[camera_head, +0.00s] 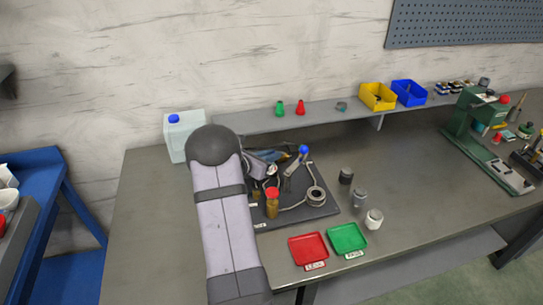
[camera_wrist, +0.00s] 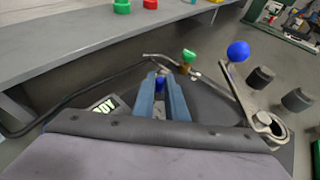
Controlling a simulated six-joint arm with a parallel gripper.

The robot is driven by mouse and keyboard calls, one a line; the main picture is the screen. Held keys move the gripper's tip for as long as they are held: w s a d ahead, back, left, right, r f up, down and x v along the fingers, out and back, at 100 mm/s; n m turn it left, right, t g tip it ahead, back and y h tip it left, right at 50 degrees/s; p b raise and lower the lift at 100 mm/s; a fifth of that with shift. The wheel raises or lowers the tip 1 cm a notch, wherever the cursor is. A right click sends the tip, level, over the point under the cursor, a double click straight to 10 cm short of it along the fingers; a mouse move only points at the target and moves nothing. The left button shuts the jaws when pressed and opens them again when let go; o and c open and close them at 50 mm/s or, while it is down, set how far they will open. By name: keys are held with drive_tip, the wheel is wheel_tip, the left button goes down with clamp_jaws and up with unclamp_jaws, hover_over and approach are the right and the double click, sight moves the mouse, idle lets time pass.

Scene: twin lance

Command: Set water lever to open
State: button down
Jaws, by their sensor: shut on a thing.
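My gripper (camera_wrist: 162,76) is shut on a small blue piece (camera_wrist: 160,85), which shows between its two blue-grey fingers in the wrist view. I cannot tell for sure that this piece is the water lever. Just beyond the fingertips is a green knob (camera_wrist: 188,57) on a metal fitting. To the right a blue ball (camera_wrist: 238,51) tops a slanted metal arm; it also shows in the head view (camera_head: 304,149). These fittings stand on a dark base plate (camera_head: 318,211) on the bench. In the head view my arm hides part of the plate.
A red-topped brass-coloured part (camera_head: 271,206) stands on the plate near my arm. A red tray (camera_head: 308,248) and a green tray (camera_head: 347,238) lie in front. Several grey cylinders (camera_head: 360,197) stand right of the plate. A raised shelf (camera_head: 250,122) runs behind.

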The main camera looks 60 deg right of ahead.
drive_tip(key=shift+w+d+m+g, duration=0.15)
drive_tip(key=shift+w+m+g, duration=0.4)
drive_tip(key=shift+m+g, duration=0.45)
drive_tip(key=shift+w+d+m+g+y+b, duration=0.2)
drive_tip(key=shift+m+g+y, duration=0.1)
drive_tip(key=shift+m+g, duration=0.2)
drive_tip(key=shift+w+d+m+g+y+b, duration=0.1)
drive_tip(key=shift+w+m+g+y+b, duration=0.15)
drive_tip(key=shift+m+g, duration=0.2)
drive_tip(key=shift+w+d+m+g+y+b, duration=0.2)
drive_tip(key=shift+m+g+y+b, duration=0.25)
drive_tip(key=shift+m+g+b, duration=0.25)
drive_tip(key=shift+w+d+r+m+g, duration=0.15)
drive_tip(key=shift+m+g, duration=0.1)
drive_tip(key=shift+g, duration=0.2)
drive_tip(key=c, duration=1.8)
unclamp_jaws()
drive_tip(key=shift+o, duration=0.2)
drive_tip(key=shift+b, duration=0.3)
drive_tip(key=shift+w+a, duration=0.3)
drive_tip(key=shift+a, duration=0.1)
drive_tip(key=shift+b+v, duration=0.9)
drive_tip(key=shift+v, duration=2.35)
